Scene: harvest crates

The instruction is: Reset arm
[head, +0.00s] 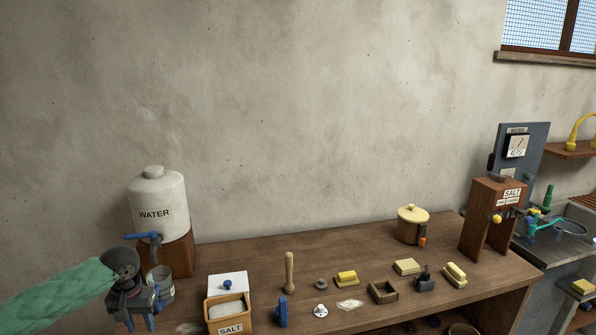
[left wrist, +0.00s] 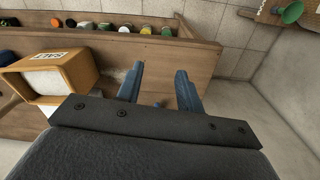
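My left arm, in a green sleeve, comes in from the left in the head view. My left gripper (head: 142,322) is low at the left, in front of the bench and the grey bucket. In the left wrist view its blue fingers (left wrist: 160,88) are spread apart. I see nothing held between them. My right arm and gripper are not in view.
The wooden bench (head: 270,257) carries a white water tank (head: 159,205), a grey bucket (head: 161,284), an open salt box (head: 229,312), a lidded pot (head: 412,225) and several small items. A salt dispenser (head: 492,219) stands at its right. The wall above is bare.

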